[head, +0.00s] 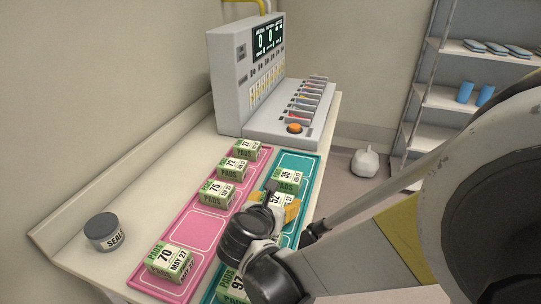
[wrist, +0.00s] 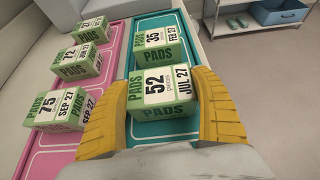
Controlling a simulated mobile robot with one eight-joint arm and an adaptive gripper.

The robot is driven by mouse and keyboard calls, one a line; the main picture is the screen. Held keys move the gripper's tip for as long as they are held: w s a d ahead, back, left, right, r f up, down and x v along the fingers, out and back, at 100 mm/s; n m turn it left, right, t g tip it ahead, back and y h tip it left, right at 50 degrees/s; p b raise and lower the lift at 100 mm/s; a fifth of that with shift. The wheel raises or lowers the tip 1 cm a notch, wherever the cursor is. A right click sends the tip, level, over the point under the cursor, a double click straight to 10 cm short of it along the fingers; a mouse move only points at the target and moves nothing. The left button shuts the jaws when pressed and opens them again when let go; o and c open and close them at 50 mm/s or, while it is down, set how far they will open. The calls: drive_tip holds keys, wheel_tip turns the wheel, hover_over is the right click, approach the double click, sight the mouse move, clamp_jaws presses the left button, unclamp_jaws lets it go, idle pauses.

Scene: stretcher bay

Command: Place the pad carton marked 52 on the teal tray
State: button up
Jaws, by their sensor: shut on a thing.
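The pad carton marked 52 (wrist: 160,92) is green and white, with JUL 27 on its top. It is between the two yellow fingers of my gripper (wrist: 165,105), which is shut on it. The carton marked 52 also shows in the head view (head: 276,201), partly covered by my gripper (head: 281,206). It is over the teal tray (head: 309,163), behind it the carton marked 35 (head: 288,180). I cannot tell whether its underside touches the tray. A carton marked 97 (head: 234,284) is at the tray's near end, partly hidden by my arm.
A pink tray (head: 203,229) lies left of the teal one, with cartons 70 (head: 168,262), 75 (head: 217,193), 72 (head: 233,168) and another behind. A lidded jar (head: 104,232) stands at the left. A grey console (head: 243,85) stands behind the trays.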

drive_tip(key=shift+f, duration=0.25)
drive_tip(key=o, duration=0.9)
drive_tip(key=shift+f, duration=0.25)
drive_tip(key=o, duration=0.5)
drive_tip(key=shift+r, duration=0.1)
